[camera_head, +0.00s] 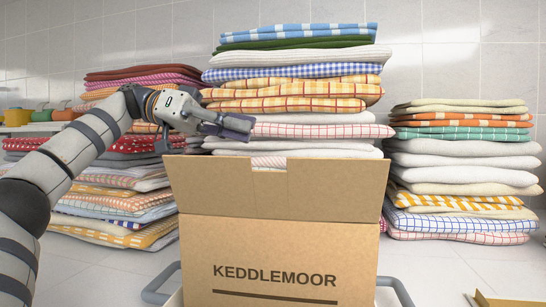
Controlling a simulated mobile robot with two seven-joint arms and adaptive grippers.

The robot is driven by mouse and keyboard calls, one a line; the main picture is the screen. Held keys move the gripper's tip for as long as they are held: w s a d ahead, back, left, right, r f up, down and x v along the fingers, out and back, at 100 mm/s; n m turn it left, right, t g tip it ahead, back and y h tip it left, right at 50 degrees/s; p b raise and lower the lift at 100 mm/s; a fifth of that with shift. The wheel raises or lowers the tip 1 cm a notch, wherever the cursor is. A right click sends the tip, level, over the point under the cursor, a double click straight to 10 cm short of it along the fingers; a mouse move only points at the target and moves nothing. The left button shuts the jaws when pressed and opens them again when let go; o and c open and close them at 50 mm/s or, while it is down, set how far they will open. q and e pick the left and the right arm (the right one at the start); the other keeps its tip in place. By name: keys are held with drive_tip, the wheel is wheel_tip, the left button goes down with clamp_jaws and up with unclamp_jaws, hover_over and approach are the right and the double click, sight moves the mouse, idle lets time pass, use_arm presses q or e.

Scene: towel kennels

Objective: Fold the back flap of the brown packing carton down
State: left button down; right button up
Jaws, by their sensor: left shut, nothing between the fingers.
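The brown packing carton (278,262) stands at the bottom middle, with "KEDDLEMOOR" printed on the wall facing me. One wide flap (230,187) stands up along the top of that wall, with a small notch in its upper edge. This flap hides the carton's inside, and I cannot make out a separate back flap behind it. My left gripper (240,126) is shut and empty, above the flap's upper edge towards its left side. It looks apart from the flap; its depth relative to it is hard to tell. My right gripper is not in view.
Tall stacks of folded towels stand behind the carton (290,105), at left (120,175) and at right (462,170). Grey handles (160,283) show on both sides of the carton. A tan edge (505,301) shows at bottom right. The white surface right of the carton is mostly clear.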

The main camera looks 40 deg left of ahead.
use_arm(q)
drive_tip(key=x, duration=0.6)
drive_tip(key=shift+w+a+f, duration=0.1)
drive_tip(key=shift+w+f, duration=0.1)
drive_tip(key=shift+w, duration=0.1)
drive_tip(key=f, duration=0.1)
drive_tip(key=s+f, duration=0.1)
drive_tip(key=f, duration=0.1)
drive_tip(key=shift+s+d+f, duration=0.1)
drive_tip(key=shift+s+d, duration=0.15)
drive_tip(key=shift+w+d+f, duration=0.1)
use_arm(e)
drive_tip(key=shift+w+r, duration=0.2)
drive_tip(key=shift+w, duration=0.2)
